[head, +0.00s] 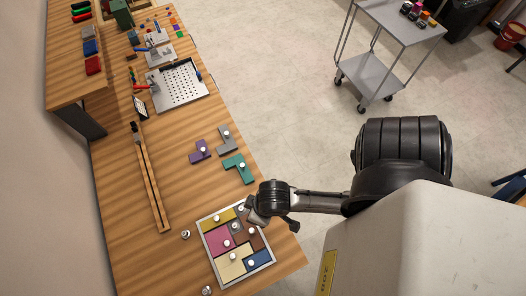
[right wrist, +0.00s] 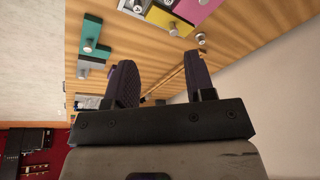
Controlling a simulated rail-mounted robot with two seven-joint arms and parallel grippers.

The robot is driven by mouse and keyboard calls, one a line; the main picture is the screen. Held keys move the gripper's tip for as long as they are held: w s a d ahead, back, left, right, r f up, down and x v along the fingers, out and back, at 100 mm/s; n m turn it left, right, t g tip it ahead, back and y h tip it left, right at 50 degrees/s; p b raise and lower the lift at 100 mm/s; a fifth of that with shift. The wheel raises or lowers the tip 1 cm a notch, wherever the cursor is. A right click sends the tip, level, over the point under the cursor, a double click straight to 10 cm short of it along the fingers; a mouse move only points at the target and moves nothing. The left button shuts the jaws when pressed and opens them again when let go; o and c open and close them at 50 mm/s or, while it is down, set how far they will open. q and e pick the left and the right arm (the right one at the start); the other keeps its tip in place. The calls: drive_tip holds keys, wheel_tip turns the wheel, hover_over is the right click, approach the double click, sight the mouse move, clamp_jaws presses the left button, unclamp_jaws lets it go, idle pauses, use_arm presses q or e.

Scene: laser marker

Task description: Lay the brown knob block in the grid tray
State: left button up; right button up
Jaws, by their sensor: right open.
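The grid tray (head: 204,237) lies near the front end of the bench in the head view. Yellow (head: 211,224), magenta (head: 214,241), beige (head: 229,272) and blue (head: 258,262) knob blocks also lie in the tray. My right gripper (head: 251,212) is just above the tray's upper right corner, apart from the brown block's knob. In the right wrist view the gripper (right wrist: 160,78) has its two fingers spread with nothing between them. My left gripper is out of view.
Purple (head: 199,151), grey (head: 226,139) and teal (head: 239,167) knob blocks lie on the bench beyond the tray. A long wooden rail (head: 151,180) runs along its left. Small metal knobs (head: 185,234) stand left of the tray. A perforated plate (head: 180,84) lies farther back.

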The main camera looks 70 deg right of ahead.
drive_tip(key=d+n, duration=0.1)
drive_tip(key=s+d+r+n, duration=0.1)
drive_tip(key=shift+s+d+r+n+t+h, duration=0.15)
drive_tip(key=shift+d+r+n+t+h, duration=0.15)
drive_tip(key=shift+d, duration=0.05)
wheel_tip(320, 180, up, 5)
drive_tip(key=p, duration=0.4)
drive_tip(key=shift+f+p, duration=0.15)
drive_tip(key=shift+p, duration=0.2)
idle(0.4)
